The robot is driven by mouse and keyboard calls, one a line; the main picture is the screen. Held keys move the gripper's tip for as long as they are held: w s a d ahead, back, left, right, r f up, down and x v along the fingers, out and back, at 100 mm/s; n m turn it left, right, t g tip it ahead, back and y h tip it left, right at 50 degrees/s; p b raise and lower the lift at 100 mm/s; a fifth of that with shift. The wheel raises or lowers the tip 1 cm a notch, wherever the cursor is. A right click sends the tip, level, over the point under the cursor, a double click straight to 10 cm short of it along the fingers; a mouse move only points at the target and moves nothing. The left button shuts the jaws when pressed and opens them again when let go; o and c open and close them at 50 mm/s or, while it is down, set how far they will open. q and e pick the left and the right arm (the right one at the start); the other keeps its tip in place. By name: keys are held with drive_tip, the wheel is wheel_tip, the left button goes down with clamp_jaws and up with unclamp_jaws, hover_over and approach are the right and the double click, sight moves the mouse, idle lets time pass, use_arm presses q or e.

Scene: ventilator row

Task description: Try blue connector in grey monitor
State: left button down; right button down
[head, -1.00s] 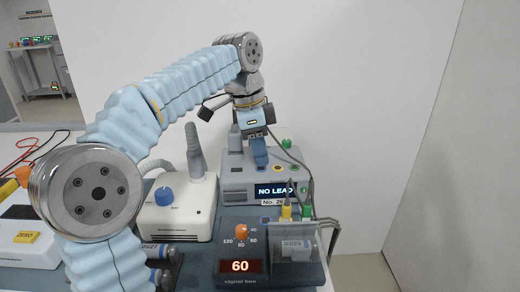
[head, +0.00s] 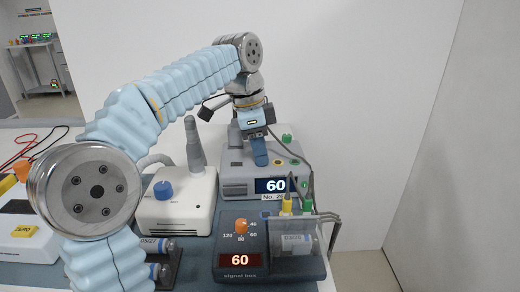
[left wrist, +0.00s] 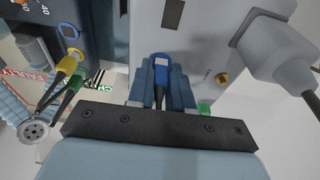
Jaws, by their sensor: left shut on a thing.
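The grey monitor (head: 234,188) stands at the back of the bench, and its display reads 60. My left gripper (head: 258,140) is over the monitor's sloped top, pointing down. It is shut on the blue connector (head: 260,157), which also shows between the dark blue fingers in the left wrist view (left wrist: 161,62). The connector's front end meets the monitor's face (left wrist: 200,45); the seat itself is hidden. My right gripper is not in view.
The signal box (head: 232,232), with an orange knob and a reading of 60, stands in front. Yellow (head: 287,206) and green (head: 307,206) plugs stand at its right side behind a clear panel. A white device with a blue knob (head: 163,190) is to the left.

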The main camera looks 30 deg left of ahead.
sight(252, 164)
use_arm(q)
drive_tip(key=c, duration=0.9)
unclamp_jaws()
drive_tip(key=shift+c, duration=0.2)
drive_tip(key=p+v, duration=0.2)
drive_tip(key=v, duration=1)
